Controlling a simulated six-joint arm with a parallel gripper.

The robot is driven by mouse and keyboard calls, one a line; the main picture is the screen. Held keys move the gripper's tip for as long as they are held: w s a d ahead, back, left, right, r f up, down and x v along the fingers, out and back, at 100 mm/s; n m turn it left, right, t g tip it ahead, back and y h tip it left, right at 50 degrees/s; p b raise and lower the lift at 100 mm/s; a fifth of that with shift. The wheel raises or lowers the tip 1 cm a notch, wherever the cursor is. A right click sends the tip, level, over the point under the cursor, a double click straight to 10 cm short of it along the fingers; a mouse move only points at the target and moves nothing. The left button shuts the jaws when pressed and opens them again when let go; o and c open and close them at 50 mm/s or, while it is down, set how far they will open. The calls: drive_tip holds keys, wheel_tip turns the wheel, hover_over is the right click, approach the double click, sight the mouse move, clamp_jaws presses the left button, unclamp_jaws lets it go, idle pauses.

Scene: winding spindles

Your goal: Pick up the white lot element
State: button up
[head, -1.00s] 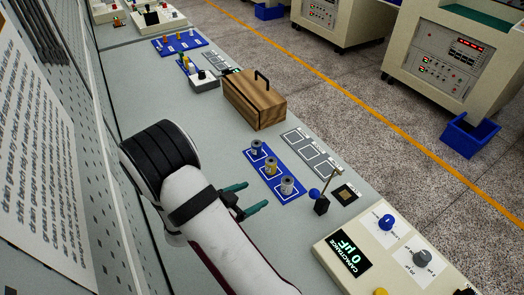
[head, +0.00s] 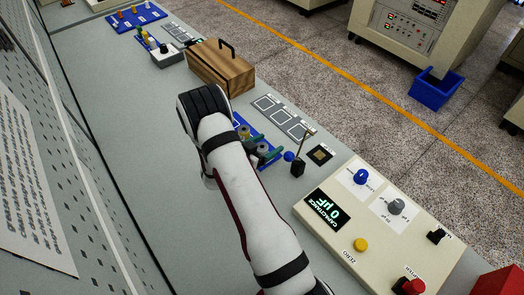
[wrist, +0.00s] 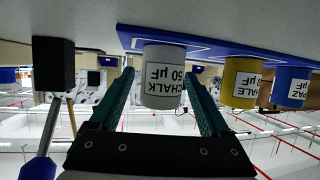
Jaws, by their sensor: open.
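A white-grey cylinder (wrist: 163,60) labelled "CHALK 50 µF" stands at the near end of a blue tray (wrist: 128,38) in the wrist view, which appears upside down. My gripper (wrist: 159,79) is open, with one teal finger on each side of this cylinder. I cannot tell whether either finger touches it. A yellow cylinder (wrist: 241,82) and a blue cylinder (wrist: 291,86) stand in line to the right, also at the tray. In the head view my arm hides much of the tray and the cylinders.
A capacitance meter box (head: 375,222) is nearer the front. A wooden box (head: 222,66) stands behind. Grey outlined slots (head: 284,117) lie empty beside the tray.

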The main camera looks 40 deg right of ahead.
clamp_jaws()
idle(0.4)
